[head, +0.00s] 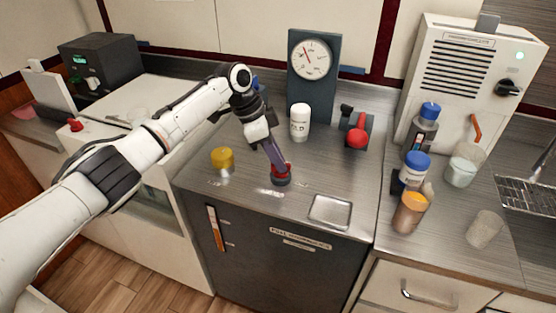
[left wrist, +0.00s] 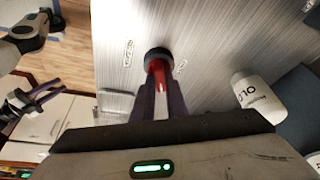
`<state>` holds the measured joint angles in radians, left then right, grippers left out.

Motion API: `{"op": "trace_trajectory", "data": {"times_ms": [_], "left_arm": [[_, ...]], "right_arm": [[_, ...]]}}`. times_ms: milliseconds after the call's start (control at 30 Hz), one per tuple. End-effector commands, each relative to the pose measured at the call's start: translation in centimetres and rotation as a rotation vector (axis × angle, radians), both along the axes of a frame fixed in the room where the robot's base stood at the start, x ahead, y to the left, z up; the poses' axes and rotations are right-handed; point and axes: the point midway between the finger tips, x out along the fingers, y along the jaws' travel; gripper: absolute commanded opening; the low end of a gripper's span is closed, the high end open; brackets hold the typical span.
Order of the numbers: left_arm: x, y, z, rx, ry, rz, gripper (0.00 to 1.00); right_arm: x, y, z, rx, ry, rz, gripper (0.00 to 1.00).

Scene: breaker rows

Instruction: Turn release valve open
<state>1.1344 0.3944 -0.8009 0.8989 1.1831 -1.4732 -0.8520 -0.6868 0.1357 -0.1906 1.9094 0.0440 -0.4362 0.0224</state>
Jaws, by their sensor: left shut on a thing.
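A red valve knob (head: 281,169) on a dark round base stands on the steel counter above the dark cabinet. My left gripper (head: 279,163) reaches down to it from above, its purple fingers shut on the knob. In the left wrist view the red knob (left wrist: 156,68) shows between the fingers, with its black base (left wrist: 157,54) beyond. A yellow knob (head: 222,157) stands to its left. The small labels beside the knobs are too small to read. My right gripper (left wrist: 45,93) shows small at the left of the left wrist view, its fingers apart and empty.
A shallow metal tray (head: 330,211) lies front right. Bottles and beakers (head: 410,212) crowd the right counter beside a white machine (head: 465,80).

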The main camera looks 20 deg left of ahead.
Motion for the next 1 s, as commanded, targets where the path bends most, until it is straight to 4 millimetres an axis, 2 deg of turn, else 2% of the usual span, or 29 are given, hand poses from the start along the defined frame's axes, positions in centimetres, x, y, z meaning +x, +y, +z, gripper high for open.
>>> {"op": "trace_trajectory", "data": {"times_ms": [200, 400, 700, 1000], "left_arm": [[0.2, -0.1, -0.2, -0.004, -0.001, -0.202, 0.0], [0.3, -0.1, -0.2, -0.004, -0.002, -0.331, 0.0], [0.3, -0.1, -0.1, 0.0, -0.001, -0.435, 0.0], [0.3, 0.0, 0.1, 0.0, -0.001, -0.472, 0.0]], "right_arm": [[0.0, 0.0, -1.8, 0.0, 0.0, 0.0, 0.31], [0.0, 0.0, -3.2, 0.0, 0.0, 0.0, 0.31], [0.0, 0.0, -4.4, 0.0, 0.0, 0.0, 0.31], [0.0, 0.0, -4.8, 0.0, 0.0, 0.0, 0.31]]}}
